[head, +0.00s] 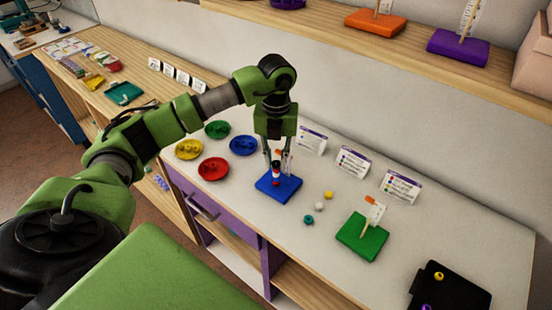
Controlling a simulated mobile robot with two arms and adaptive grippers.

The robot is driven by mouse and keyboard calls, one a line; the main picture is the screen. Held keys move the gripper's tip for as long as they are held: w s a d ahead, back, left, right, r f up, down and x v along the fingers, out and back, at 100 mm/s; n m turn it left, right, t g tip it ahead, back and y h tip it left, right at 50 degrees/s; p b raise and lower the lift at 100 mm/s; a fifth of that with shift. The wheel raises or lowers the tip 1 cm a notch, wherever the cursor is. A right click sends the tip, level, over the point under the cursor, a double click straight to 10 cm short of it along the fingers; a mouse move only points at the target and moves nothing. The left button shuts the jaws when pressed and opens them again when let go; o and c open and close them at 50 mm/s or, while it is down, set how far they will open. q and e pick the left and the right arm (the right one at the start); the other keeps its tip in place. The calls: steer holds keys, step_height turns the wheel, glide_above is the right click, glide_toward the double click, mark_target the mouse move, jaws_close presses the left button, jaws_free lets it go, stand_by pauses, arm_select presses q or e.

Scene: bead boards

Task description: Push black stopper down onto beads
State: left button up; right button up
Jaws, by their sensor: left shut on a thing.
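The blue board (279,187) lies flat on the white worktop, with a short upright stack of beads (275,178) on it, red and white among them. The black stopper (276,164) is at the top of this stack, between my fingertips. My left gripper (277,163) points straight down over the board and is shut on the black stopper. The fingers partly hide the peg and the small white tag behind. Whether the stopper touches the top bead is too small to tell. My right gripper is not in view.
Green (217,129), blue (244,145), yellow (189,149) and red (213,168) dishes stand left of the board. Loose beads (319,207) lie to its right, before a green board (362,237). Text cards (353,162) stand behind. A black tray (452,290) is at lower right.

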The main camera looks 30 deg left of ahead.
arm_select(q)
steer(key=o, duration=0.8)
step_height(320, 180, up, 12)
steer(key=shift+f, duration=0.1)
stand_by(0.3)
